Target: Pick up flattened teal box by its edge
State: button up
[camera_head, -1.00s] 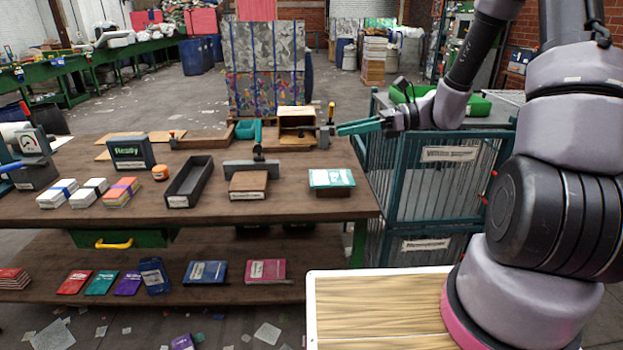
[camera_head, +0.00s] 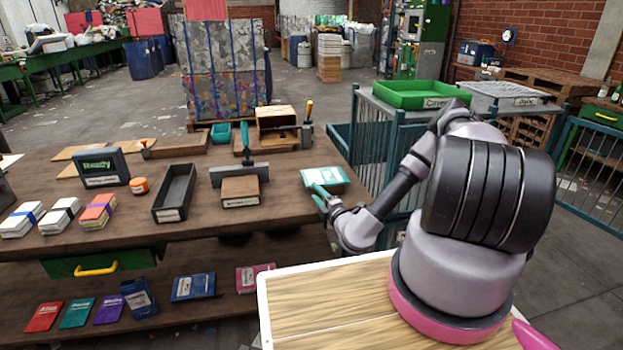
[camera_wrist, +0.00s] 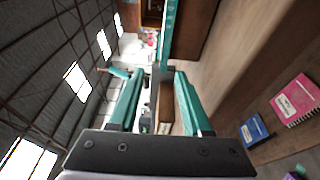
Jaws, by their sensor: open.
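The flattened teal box (camera_head: 325,178) lies at the right end of the brown workbench, with a pale panel on its top face. My gripper (camera_head: 318,192) is at the box's near side, low by the bench's front edge. In the wrist view the teal fingers (camera_wrist: 157,73) are spread apart with nothing held between them. The box shows there nearly edge-on as a teal strip (camera_wrist: 168,32), ahead of the fingertips and toward the right finger. I cannot tell whether a finger touches it.
A brown block (camera_head: 240,190) with a grey upright piece stands left of the box, then a black tray (camera_head: 174,193). A teal wire cage (camera_head: 390,130) with a green tray (camera_head: 412,95) stands to the right. Notebooks (camera_head: 193,286) lie on the lower shelf.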

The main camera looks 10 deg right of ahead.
jog(key=shift+w+a+f, duration=0.1)
jog(key=shift+w+f, duration=0.15)
jog(key=shift+w, duration=0.05)
jog(key=x, duration=1)
jog(key=shift+c, duration=0.3)
grip_shut()
